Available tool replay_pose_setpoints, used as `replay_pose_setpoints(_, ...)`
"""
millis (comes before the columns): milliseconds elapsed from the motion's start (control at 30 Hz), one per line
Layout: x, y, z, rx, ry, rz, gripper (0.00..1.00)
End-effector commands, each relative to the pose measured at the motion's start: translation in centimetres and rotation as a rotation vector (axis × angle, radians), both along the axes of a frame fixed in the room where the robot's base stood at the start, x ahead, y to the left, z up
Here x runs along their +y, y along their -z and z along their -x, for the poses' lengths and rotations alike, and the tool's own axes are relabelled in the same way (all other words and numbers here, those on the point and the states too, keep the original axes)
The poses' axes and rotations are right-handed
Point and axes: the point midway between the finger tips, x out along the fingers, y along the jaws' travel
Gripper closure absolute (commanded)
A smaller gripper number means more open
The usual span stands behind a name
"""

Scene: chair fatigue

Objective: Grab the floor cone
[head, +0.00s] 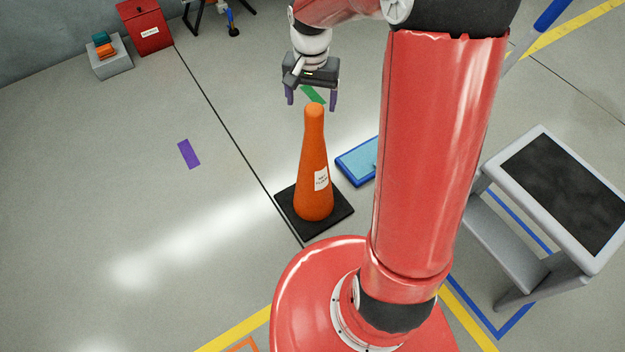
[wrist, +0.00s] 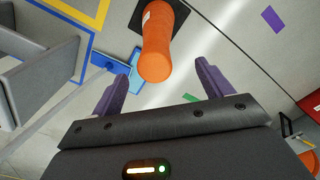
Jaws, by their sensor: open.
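The floor cone (head: 313,180) is orange with a white label and stands upright on a black square base (head: 285,205). In the wrist view the cone (wrist: 157,45) shows beyond the fingers, its rounded tip towards the camera. My gripper (head: 312,99) has purple fingers that point down, spread wide and empty. In the head view it appears just above the cone's tip. In the wrist view (wrist: 160,88) the cone's tip lies in front of the gap between the fingers. I see no contact.
A blue tray-like item (head: 358,163) lies right of the cone. A grey step stand (head: 555,190) with a black top stands at the right. A red box (head: 146,28) and a grey block (head: 110,60) stand at the back left.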

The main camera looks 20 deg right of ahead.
Motion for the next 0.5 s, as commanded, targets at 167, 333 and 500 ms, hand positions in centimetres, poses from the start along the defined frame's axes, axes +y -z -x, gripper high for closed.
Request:
replay_pose_setpoints(167,-0.2,2.2,0.2,0.004,0.000,0.000,0.21)
replay_pose_setpoints(333,-0.7,4.8,0.4,0.004,-0.001,0.000,0.21)
replay_pose_setpoints(500,-0.6,6.3,0.4,0.001,-0.001,0.000,0.21)
